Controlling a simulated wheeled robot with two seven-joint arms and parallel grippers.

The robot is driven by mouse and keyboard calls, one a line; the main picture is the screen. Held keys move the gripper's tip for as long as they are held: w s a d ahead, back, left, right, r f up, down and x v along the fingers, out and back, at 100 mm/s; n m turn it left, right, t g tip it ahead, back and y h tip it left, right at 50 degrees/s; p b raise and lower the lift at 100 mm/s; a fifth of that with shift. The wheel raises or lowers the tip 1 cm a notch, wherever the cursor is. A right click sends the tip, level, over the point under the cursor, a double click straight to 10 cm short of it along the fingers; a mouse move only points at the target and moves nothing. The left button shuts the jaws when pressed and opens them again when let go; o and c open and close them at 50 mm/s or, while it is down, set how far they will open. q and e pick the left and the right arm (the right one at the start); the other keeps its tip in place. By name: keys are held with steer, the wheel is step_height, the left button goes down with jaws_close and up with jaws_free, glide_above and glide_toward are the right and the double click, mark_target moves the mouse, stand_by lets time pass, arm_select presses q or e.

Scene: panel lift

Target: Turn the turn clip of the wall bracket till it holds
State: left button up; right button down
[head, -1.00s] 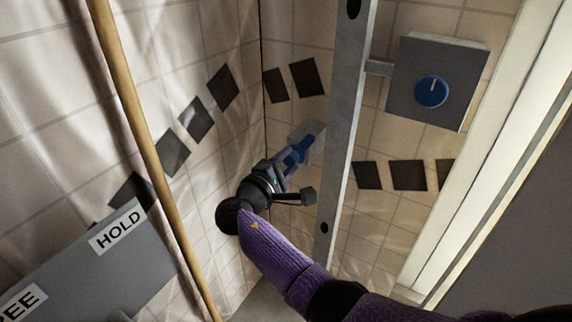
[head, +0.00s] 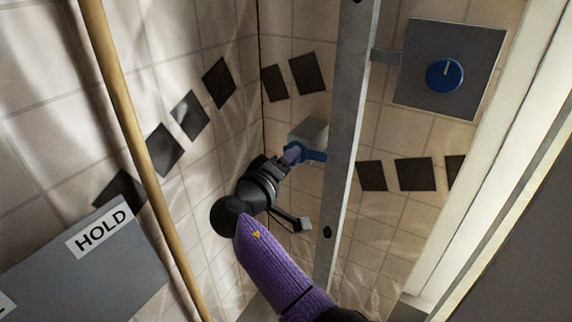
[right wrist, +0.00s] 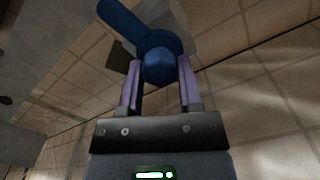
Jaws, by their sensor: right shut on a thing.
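The wall bracket (head: 309,132) is a small grey block near the tiled corner, beside a grey upright. Its blue turn clip (head: 313,155) sticks out toward the right and reaches near the upright in the head view. My right gripper (head: 292,153) is shut on the turn clip. In the right wrist view the two purple fingers (right wrist: 160,85) stand either side of the clip's round blue hub, and the clip's lever (right wrist: 128,22) points up and left. The bracket block is partly hidden behind the clip and fingers. My left gripper is not in view.
A grey metal upright (head: 349,130) stands just right of the bracket. A grey plate with a blue knob (head: 444,74) is at upper right. A wooden pole (head: 130,120) and a grey board marked HOLD (head: 90,265) are at left.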

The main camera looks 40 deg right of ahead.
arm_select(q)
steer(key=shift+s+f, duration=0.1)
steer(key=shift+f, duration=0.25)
arm_select(e)
steer(key=shift+f+m, duration=0.15)
steer(key=shift+m, duration=0.45)
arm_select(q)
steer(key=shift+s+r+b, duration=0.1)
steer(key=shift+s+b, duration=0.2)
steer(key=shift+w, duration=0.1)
arm_select(e)
steer(key=shift+c, duration=2.2)
jaws_free()
steer(key=shift+o, duration=0.8)
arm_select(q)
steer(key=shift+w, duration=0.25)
arm_select(e)
steer(key=shift+a, duration=0.1)
arm_select(q)
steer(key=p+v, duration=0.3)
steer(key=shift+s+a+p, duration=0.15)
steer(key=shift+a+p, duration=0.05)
steer(key=shift+p, duration=0.15)
arm_select(e)
steer(key=v, duration=1)
